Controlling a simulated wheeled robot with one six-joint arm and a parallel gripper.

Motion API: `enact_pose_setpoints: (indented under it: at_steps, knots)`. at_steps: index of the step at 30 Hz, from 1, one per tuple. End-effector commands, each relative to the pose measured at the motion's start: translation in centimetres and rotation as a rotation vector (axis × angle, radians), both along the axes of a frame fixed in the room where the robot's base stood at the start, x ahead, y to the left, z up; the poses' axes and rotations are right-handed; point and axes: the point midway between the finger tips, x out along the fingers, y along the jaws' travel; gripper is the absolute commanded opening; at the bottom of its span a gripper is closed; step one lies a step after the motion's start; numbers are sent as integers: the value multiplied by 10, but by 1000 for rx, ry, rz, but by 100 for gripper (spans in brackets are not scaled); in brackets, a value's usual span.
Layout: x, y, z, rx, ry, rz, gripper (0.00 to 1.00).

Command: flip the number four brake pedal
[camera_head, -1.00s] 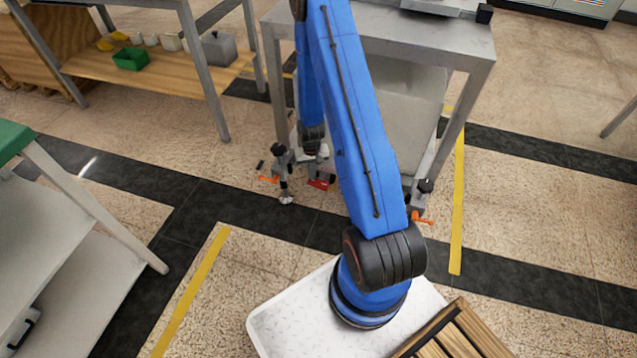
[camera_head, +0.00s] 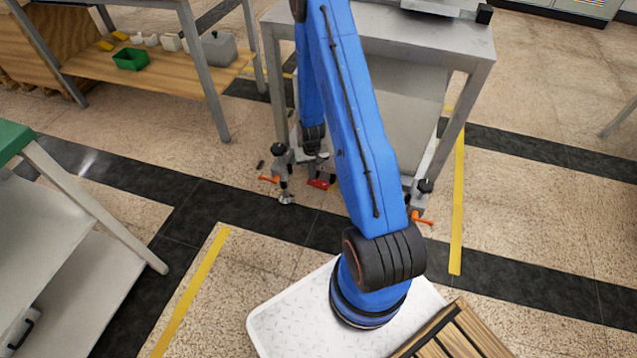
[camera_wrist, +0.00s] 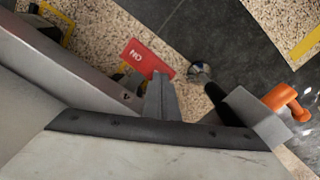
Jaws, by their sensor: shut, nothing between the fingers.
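A red brake pedal (camera_wrist: 147,59) with white lettering, upside down in the wrist view, is low by the cart's leg. In the head view the red pedal (camera_head: 319,184) is small, just right of a silver foot. My gripper (camera_wrist: 161,76) is shut and empty, its tips at the pedal's lower right edge in the wrist view. I cannot tell whether they touch it. In the head view my gripper is small and partly hidden below the blue wrist. A small dark mark (camera_wrist: 126,96) shows on the grey metal beside the pedal; I cannot read it surely.
A grey metal cart (camera_head: 380,45) stands over the pedal. A silver foot (camera_head: 286,198) and an orange lever (camera_head: 268,179) are close left. Another orange lever (camera_head: 422,219) is at the right leg. In the wrist view an orange lever (camera_wrist: 285,100) is at right. Open floor lies in front.

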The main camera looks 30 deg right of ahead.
Motion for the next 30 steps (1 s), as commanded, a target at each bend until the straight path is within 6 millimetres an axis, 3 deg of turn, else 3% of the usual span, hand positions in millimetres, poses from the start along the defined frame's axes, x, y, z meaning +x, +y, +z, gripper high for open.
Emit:
enact_pose_setpoints:
  at_steps: [30]
  knots:
    - [0, 0, -13, 0, 1, 0, 0]
